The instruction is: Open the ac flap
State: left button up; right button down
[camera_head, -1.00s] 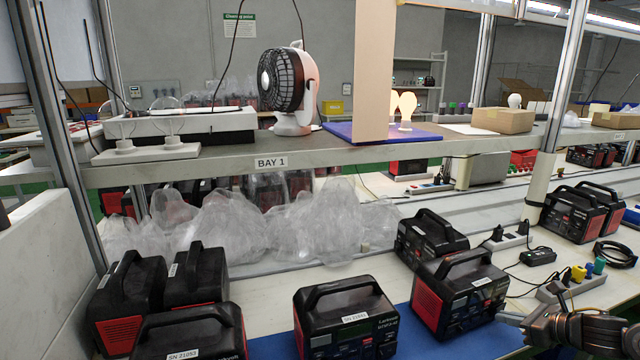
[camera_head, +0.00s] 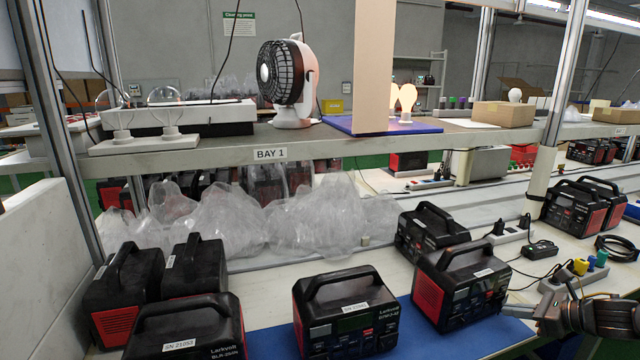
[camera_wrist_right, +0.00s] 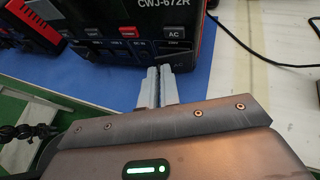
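A black and red power station (camera_head: 462,285) with a top handle stands on the blue mat (camera_head: 425,335), just left of my right gripper (camera_head: 518,311). My left gripper is not in view.
Another power station (camera_head: 345,318) stands to the left on the mat, and one more (camera_head: 430,233) stands behind. A power strip (camera_head: 572,285) with coloured plugs and cables lies to the right. The shelf (camera_head: 330,148) above carries a fan (camera_head: 290,85).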

jog(key=shift+n+y, duration=0.3)
